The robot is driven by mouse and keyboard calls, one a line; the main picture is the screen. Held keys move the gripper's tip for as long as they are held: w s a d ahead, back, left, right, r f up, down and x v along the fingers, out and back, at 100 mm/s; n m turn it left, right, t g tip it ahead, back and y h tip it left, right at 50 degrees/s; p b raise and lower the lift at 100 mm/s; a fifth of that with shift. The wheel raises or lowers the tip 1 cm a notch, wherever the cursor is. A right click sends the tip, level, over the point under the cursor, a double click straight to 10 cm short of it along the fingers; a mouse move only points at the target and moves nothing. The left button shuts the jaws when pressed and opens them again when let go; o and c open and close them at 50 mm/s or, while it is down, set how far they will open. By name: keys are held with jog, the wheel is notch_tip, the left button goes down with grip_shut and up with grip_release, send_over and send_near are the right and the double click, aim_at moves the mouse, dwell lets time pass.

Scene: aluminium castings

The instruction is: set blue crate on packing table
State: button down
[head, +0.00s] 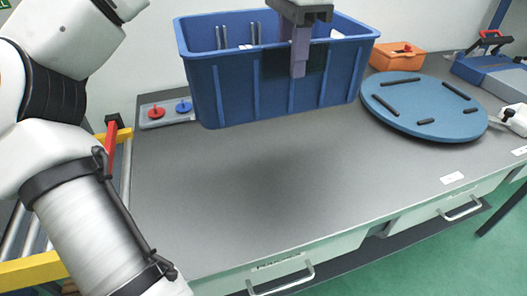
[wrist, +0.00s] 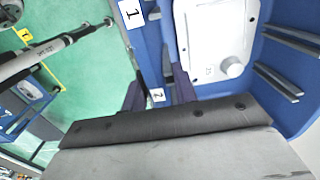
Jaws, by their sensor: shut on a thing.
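The blue crate (head: 235,90) is at the back of the packing table (head: 250,190), upright, with its near long wall facing me. My gripper (head: 298,68) points down and is shut on the crate's near wall, by a dark patch. In the wrist view, the fingers (wrist: 160,93) stand on either side of the blue crate wall (wrist: 153,45). A white part with a round knob (wrist: 215,45) and grey metal bars (wrist: 278,80) show inside the crate. A soft shadow lies on the tabletop in front; I cannot tell whether the crate's base touches the table.
A round blue board with black bars (head: 425,105) lies to the right. An orange bin (head: 397,56) stands behind it. A grey tray with red and blue knobs (head: 165,112) is at the left, near a yellow-and-red frame (head: 110,150). The tabletop's front middle is clear.

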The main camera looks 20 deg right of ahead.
aim_at(288, 113)
notch_tip(288, 113, down, 20)
jog(key=b, duration=0.2)
dwell(0.4)
jog(key=shift+w, duration=0.1)
jog(key=c, duration=1.1)
grip_release()
notch_tip(288, 113, up, 12)
jog(key=shift+r, duration=0.1)
